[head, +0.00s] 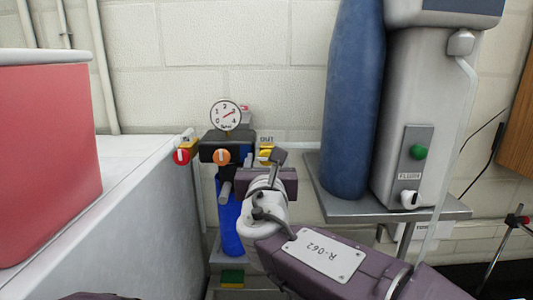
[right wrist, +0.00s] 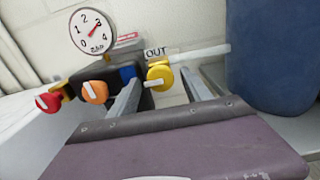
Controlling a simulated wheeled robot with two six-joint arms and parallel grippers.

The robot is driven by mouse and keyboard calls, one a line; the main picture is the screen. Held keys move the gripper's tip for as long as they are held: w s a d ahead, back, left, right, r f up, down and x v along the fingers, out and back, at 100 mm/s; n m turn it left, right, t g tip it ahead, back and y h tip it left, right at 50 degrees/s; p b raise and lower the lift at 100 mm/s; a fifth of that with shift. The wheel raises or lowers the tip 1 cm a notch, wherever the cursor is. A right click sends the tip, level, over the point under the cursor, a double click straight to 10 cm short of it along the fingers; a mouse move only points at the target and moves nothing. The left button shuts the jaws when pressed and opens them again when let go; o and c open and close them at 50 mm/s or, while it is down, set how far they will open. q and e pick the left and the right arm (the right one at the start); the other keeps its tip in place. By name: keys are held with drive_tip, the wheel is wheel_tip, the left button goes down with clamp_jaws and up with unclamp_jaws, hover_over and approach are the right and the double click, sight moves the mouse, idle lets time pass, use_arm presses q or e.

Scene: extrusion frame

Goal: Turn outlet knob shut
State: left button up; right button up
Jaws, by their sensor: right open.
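The outlet knob is yellow and sits under the OUT label; in the right wrist view the knob (right wrist: 160,74) has a pale bar lying nearly level across it. In the head view the knob (head: 267,153) is partly hidden behind my right gripper (head: 252,173). My right gripper is open, and in the right wrist view its two fingers (right wrist: 161,88) stand on either side of the knob, with nothing held between them. I cannot tell whether the fingertips reach level with the knob. My left gripper is not in view.
A red knob (head: 181,156) and an orange knob (head: 221,157) sit left of the yellow one, below a round gauge (head: 226,115). A blue cylinder (head: 352,100) and a grey dispenser (head: 420,110) stand on a metal shelf at right. A white-topped ledge and red box are at left.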

drive_tip(key=shift+s+d+r, duration=0.1)
drive_tip(key=shift+c, duration=1)
clamp_jaws()
drive_tip(key=shift+f+m+b, duration=0.2)
drive_tip(key=shift+m+b, duration=0.3)
drive_tip(key=shift+b, duration=0.2)
drive_tip(key=m+b, duration=0.3)
drive_tip(key=shift+f, duration=0.1)
drive_tip(key=m+b, duration=0.3)
drive_tip(key=shift+m, duration=0.4)
drive_tip(key=m+b, duration=0.4)
drive_tip(key=m, duration=0.2)
drive_tip(key=m+b, duration=0.1)
drive_tip(key=m, duration=0.1)
drive_tip(key=shift+r, duration=0.25)
use_arm(q)
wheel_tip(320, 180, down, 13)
drive_tip(key=b, duration=0.1)
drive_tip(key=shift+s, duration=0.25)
use_arm(e)
drive_tip(key=shift+r+m, duration=0.1)
drive_tip(key=shift+m, duration=0.9)
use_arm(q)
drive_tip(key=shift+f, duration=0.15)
use_arm(e)
drive_tip(key=shift+r, duration=0.1)
